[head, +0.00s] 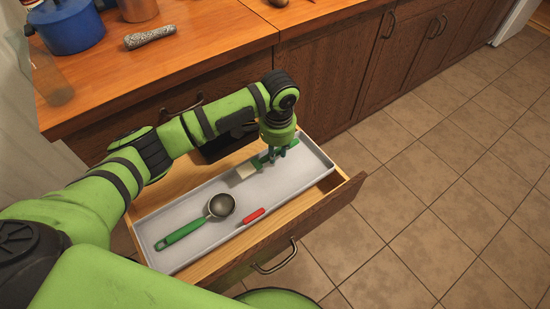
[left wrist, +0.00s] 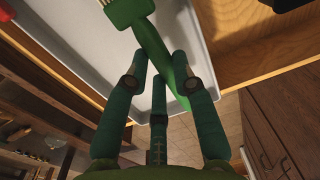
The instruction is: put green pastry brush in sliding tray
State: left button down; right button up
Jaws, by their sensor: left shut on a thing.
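The green pastry brush (head: 246,171) has pale bristles, which point left in the head view. My left gripper (head: 274,153) is shut on its green handle, over the right end of the sliding tray (head: 191,205). In the left wrist view the green handle (left wrist: 162,50) runs between the fingers, and the bristles are cut off at the top edge. The tray is a long pale grey tray in a pulled-out wooden drawer. I cannot tell whether the brush touches the tray floor. My right gripper is not in view.
A scoop with a green handle (head: 182,234) and a small red item (head: 253,216) lie in the tray. The counter behind holds a blue pot (head: 70,28) and a grey speckled cylinder (head: 150,38). Tiled floor lies open to the right.

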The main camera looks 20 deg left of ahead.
aim_at(275, 166)
pick_arm(q)
jog(key=shift+f, duration=2)
jog(key=shift+f, duration=0.1)
jog(key=c, duration=1)
grip_release()
jog(key=shift+c, duration=0.2)
notch_tip(275, 166, up, 12)
jog(key=shift+s+d+p, duration=0.2)
jog(key=shift+d+p, duration=0.05)
jog(key=shift+p, duration=0.15)
